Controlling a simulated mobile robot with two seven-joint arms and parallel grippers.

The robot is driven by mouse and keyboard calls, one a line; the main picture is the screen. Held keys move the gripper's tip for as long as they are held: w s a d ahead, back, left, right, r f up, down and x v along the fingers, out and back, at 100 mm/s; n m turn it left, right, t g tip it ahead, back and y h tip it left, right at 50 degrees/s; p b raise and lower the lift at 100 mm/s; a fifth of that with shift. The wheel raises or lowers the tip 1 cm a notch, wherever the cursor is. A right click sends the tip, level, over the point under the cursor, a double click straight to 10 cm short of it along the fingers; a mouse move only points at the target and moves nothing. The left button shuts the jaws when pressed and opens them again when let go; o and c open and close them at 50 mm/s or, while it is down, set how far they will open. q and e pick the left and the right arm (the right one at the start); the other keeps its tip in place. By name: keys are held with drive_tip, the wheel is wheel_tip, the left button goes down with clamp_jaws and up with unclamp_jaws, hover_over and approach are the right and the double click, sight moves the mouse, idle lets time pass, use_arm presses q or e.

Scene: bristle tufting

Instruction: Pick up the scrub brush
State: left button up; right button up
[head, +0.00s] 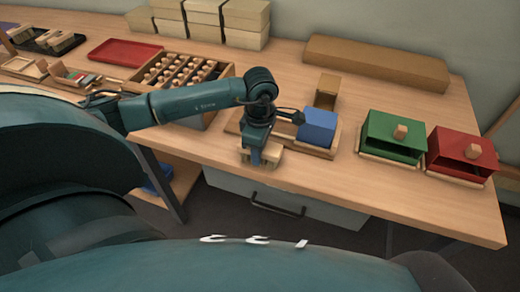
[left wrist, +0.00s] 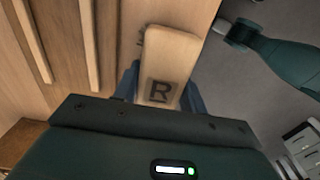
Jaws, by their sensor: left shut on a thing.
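The scrub brush (left wrist: 172,60) is a pale wooden block marked with an R in the left wrist view. In the head view its block and bristles (head: 262,156) show at the table's front edge, below my left gripper (head: 256,150). My left gripper (left wrist: 160,88) is shut on the brush, with its fingers on either side of the block. I cannot tell whether the bristles touch the table. My right gripper is not in view.
A blue box (head: 318,127) on a wooden base stands right of the gripper, with green (head: 393,137) and red (head: 462,152) boxes further right. A partitioned wooden tray (head: 222,72) with several wooden pieces and a red tray (head: 126,52) lie left. Stacked boxes stand behind.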

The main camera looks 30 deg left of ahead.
use_arm(q)
drive_tip(key=shift+r, duration=0.15)
wheel_tip(320, 180, up, 10)
drive_tip(key=shift+f, duration=0.1)
idle(0.3)
drive_tip(key=o, duration=0.4)
drive_tip(key=shift+c, duration=1.3)
